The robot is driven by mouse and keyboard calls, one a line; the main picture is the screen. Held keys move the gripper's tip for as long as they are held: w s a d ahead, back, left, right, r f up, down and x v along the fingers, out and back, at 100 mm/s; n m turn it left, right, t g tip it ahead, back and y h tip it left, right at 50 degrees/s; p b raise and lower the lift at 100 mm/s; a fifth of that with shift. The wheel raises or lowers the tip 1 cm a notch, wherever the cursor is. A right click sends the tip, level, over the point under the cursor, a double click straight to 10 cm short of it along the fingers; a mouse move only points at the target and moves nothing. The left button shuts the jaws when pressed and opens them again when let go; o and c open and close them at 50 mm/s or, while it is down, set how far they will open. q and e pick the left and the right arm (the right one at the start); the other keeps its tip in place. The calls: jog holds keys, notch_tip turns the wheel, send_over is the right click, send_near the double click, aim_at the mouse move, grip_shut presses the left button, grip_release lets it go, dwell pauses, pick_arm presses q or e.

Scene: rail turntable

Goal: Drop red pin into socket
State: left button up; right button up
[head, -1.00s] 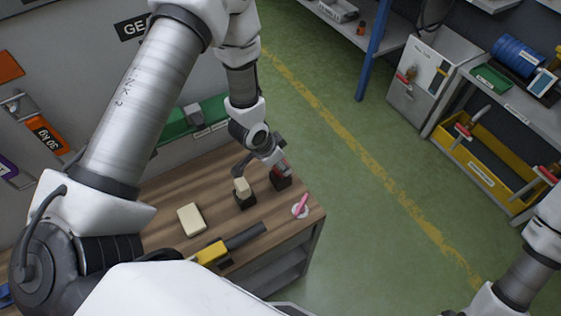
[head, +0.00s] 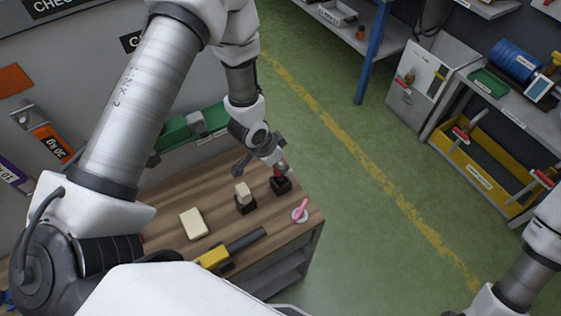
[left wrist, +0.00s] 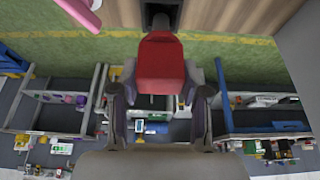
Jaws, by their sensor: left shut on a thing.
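My left gripper (head: 277,166) is shut on a red, block-like piece, which I take to be the red pin (left wrist: 160,63); it shows between the two fingers in the left wrist view. In the head view the red pin (head: 280,172) is small and partly hidden by the gripper. It is at a black socket (head: 281,186) near the far right edge of the wooden bench. The socket also shows dark beyond the pin in the left wrist view (left wrist: 160,10). I cannot tell how deep the pin sits. My right gripper is out of view.
On the bench (head: 170,197) are a cream piece in a second black holder (head: 246,206), a cream block (head: 194,223), a yellow and black tool (head: 215,257) and a pink stick (head: 301,208) on a white disc. Green floor lies open to the right.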

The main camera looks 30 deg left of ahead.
pick_arm(q)
jog(key=shift+r+p, duration=1.05)
jog(key=shift+r, duration=0.5)
notch_tip(320, 180, up, 5)
jog(key=p, duration=0.4)
jog(key=shift+f, duration=0.1)
